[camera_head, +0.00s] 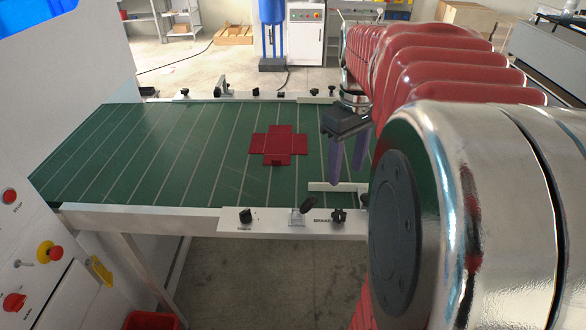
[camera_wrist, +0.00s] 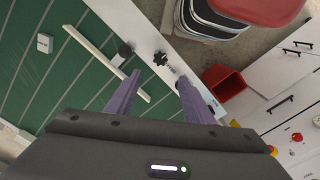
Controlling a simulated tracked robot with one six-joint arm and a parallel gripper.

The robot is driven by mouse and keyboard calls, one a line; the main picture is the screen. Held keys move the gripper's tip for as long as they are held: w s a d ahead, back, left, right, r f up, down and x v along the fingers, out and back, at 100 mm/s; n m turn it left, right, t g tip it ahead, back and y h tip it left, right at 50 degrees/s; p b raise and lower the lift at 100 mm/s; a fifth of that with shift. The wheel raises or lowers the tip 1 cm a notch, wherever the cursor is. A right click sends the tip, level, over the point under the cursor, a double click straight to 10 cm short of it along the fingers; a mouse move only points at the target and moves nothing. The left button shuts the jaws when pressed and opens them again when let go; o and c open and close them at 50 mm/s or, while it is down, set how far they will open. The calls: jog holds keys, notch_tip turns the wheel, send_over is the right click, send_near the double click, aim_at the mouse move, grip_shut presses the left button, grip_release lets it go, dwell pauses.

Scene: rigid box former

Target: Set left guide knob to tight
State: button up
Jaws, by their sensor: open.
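Black knobs sit on the white front rail (camera_head: 170,220) of the green conveyor table. One is a dark lobed knob (camera_head: 338,216) near the right end, beside a white guide bar (camera_head: 335,187). In the wrist view a black star-shaped knob (camera_wrist: 160,58) stands on the rail, near the white guide bar (camera_wrist: 95,55). No label marks which is the left guide knob, and its setting cannot be read. My gripper (camera_head: 346,172) hangs over the table's right part, open and empty, pointing down. In the wrist view its two purple fingers (camera_wrist: 159,77) stand apart, with the star knob just beyond their tips.
A flat red cross-shaped blank (camera_head: 278,144) lies on the table. Another black knob (camera_head: 246,216) and a small clear-covered switch (camera_head: 300,216) sit on the front rail. Smaller knobs line the far rail (camera_head: 225,97). A white cabinet stands left; a red bin (camera_wrist: 225,83) is below.

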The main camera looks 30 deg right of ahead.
aim_at(338, 213)
jog(key=shift+f, duration=0.1)
notch_tip(338, 213, down, 14)
jog(key=shift+r, duration=0.15)
dwell(0.6)
jog(key=shift+c, duration=0.6)
jog(key=c, duration=0.9)
jog(key=shift+a, duration=0.15)
